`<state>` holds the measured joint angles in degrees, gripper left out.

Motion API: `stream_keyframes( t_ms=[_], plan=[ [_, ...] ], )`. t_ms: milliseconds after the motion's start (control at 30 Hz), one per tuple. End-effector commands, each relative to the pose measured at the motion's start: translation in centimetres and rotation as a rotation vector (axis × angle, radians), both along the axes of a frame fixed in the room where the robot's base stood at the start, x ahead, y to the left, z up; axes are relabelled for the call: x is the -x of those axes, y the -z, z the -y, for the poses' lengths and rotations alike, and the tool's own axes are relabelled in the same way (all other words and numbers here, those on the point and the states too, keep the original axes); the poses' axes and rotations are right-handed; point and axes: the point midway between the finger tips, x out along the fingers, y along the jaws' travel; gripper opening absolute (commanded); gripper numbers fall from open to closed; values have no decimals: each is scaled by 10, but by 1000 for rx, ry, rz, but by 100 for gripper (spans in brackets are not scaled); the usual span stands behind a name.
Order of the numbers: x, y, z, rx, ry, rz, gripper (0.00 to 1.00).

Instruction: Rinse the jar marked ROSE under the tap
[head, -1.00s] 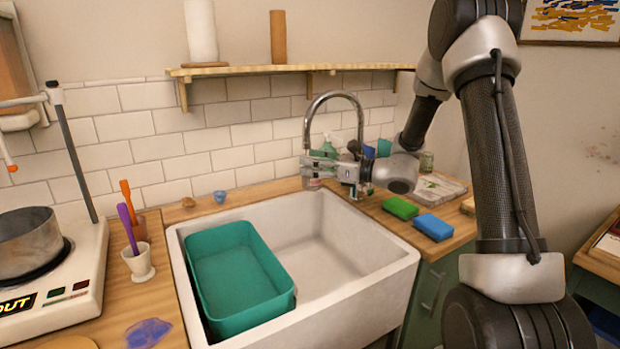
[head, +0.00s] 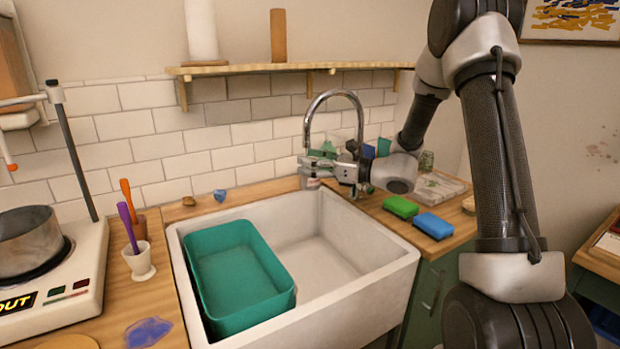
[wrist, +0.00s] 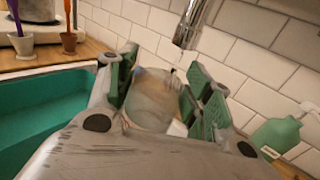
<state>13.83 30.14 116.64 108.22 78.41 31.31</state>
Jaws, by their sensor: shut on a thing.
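My gripper (head: 312,175) is at the back of the sink (head: 345,248), close under the tap (head: 333,97). Its green-padded fingers are shut on a small glass jar (wrist: 155,100), which shows between them in the wrist view, with a pale, cloudy look. In the head view the jar (head: 310,184) is mostly hidden by the fingers. The tap's spout end (wrist: 187,28) shows just beyond the jar in the wrist view. I cannot read any label on the jar, and I cannot make out running water.
A teal basin (head: 205,245) fills the sink's left side; its right side is empty. A green sponge (head: 401,207) and a blue sponge (head: 433,226) lie on the right counter. A green bottle (wrist: 277,134) stands behind the gripper. A shelf (head: 285,68) hangs above.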

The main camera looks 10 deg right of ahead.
Motion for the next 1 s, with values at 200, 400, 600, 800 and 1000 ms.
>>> stream_keyframes(
  t_ms=[200, 400, 600, 800, 1000],
  plan=[
    [-5, 0, 6, 0, 1, 1, 25],
    [-8, 0, 9, -1, 1, 1, 25],
    [-5, 0, 11, 0, 2, 0, 25],
    [8, 0, 22, 0, 1, 1, 25],
    [21, 0, 33, 0, 2, 0, 25]
  ],
)
